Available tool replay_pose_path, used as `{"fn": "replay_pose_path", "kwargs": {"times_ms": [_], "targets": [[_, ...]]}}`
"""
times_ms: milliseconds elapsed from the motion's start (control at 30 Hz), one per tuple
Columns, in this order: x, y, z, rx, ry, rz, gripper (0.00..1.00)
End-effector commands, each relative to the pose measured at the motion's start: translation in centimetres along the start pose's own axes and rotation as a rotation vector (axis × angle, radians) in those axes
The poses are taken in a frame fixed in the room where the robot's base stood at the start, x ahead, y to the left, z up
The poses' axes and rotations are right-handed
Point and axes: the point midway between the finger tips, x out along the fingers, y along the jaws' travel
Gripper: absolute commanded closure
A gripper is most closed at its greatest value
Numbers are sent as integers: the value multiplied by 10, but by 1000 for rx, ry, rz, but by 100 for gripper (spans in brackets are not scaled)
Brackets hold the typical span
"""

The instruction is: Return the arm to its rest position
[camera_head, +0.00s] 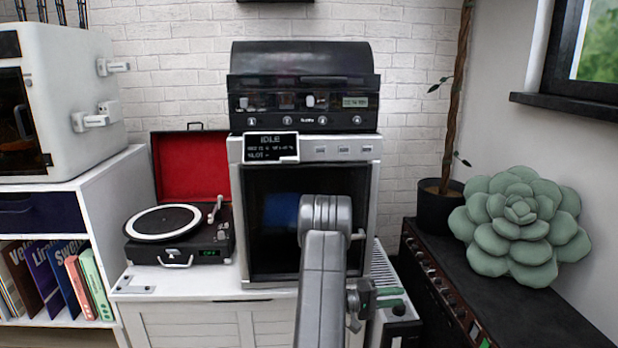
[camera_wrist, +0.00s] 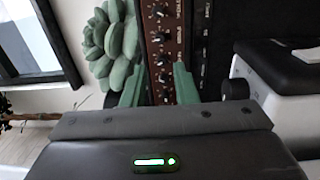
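My arm (camera_head: 322,270) rises from the bottom of the head view in front of the printer's dark window, with its bend near the window's right side. My gripper (camera_head: 390,297) is low at the right of the arm, its green fingers pointing right. In the wrist view my gripper (camera_wrist: 158,84) shows two green fingers standing well apart. Nothing is held between them; a brown panel with knobs shows through the gap, farther off.
A printer (camera_head: 232,190) stands on a white cabinet (camera_head: 190,325), with a record player (camera_head: 180,245) to its left. At right, a black amplifier-like unit (camera_head: 525,305) carries a green succulent cushion (camera_head: 520,225) and a potted plant (camera_head: 437,210). A white shelf (camera_head: 90,178) is at left.

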Motion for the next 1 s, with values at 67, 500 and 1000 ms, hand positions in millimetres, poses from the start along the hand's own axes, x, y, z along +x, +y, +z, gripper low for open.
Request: {"fn": "replay_pose_path", "kwargs": {"times_ms": [67,500,1000], "targets": [[16,-3,1,1,-5,-1,74],[102,-3,1,4,-4,1,74],[124,0,0,-319,10,3,74]]}}
